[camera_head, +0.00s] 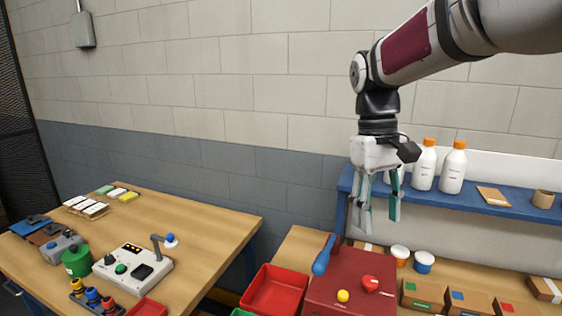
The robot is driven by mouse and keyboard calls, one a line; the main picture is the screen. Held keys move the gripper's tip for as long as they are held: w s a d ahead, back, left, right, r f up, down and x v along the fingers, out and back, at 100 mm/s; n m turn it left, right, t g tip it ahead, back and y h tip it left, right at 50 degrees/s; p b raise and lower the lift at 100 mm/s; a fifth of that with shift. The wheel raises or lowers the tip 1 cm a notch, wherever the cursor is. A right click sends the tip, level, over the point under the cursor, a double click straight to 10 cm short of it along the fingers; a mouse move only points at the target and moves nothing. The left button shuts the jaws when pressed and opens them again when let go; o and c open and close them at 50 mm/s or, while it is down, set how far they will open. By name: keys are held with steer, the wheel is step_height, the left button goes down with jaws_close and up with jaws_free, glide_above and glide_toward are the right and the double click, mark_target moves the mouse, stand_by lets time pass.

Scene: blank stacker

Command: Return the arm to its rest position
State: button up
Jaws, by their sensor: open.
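My gripper (378,212) hangs from my arm at the upper right and points down. Its fingers are apart, with nothing seen between them. It is in the air above the back of a red box (350,284), in front of the wall and the left end of a blue shelf. On or at the red box are a blue-handled tool (322,257), a yellow knob (343,296) and a red knob (370,284).
A red tray (274,291) and small cartons (424,295) lie below. The left table (205,222) holds a control box (131,268). The air left of my gripper is clear.

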steer(key=s+d+m+t+y, duration=0.1)
steer(key=s+m+t, duration=0.2)
steer(key=s, duration=1.5)
steer(key=t, duration=0.4)
steer(key=shift+s+f+t, duration=0.3)
steer(key=shift+s+f, duration=0.05)
